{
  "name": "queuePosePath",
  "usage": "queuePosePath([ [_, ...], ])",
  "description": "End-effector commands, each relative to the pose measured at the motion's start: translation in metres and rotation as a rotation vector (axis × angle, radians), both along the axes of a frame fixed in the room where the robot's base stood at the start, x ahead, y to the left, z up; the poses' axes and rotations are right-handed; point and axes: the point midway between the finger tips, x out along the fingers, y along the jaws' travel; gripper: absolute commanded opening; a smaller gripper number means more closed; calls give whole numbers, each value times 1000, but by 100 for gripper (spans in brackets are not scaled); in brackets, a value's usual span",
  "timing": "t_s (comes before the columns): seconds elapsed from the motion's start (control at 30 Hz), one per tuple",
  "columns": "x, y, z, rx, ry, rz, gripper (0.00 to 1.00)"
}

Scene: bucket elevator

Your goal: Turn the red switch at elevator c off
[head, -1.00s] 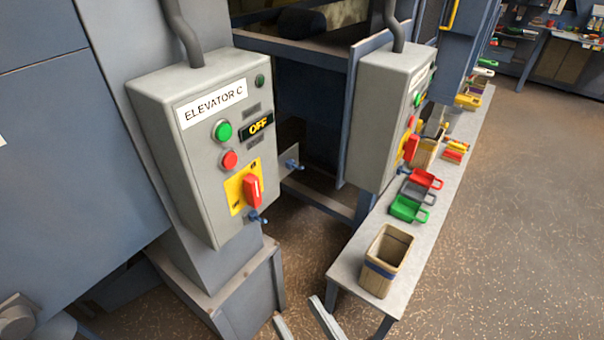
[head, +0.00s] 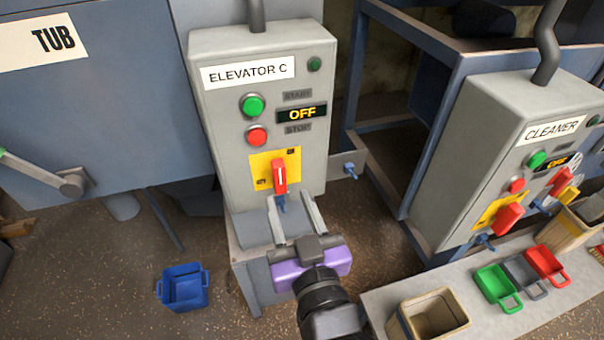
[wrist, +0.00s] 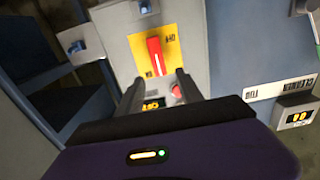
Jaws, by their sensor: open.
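The grey Elevator C box (head: 321,180) faces me in the head view. Its display (head: 302,113) reads OFF. The red switch (head: 280,177) sits on a yellow plate (head: 260,165) low on the box, its handle standing nearly vertical. A small blue part hangs just below it. My gripper (head: 289,197) is open and empty, its two fingers pointing up at the box just below the switch. In the wrist view the red switch (wrist: 156,56) appears just beyond and between the fingertips of my gripper (wrist: 159,78). No contact is visible.
A grey Cleaner box (head: 440,200) with its own red switch (head: 508,217) stands at right. Below it a bench (head: 385,295) carries a tan bucket (head: 432,316) and small coloured buckets. A blue bucket (head: 184,288) sits on the floor at left.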

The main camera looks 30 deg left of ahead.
Motion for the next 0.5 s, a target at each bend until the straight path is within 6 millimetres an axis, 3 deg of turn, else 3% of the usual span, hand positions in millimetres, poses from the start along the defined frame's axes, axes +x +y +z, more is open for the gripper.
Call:
queuePosePath([
  [0.5, 43, 49, 1, -7, -5, -1, 44],
])
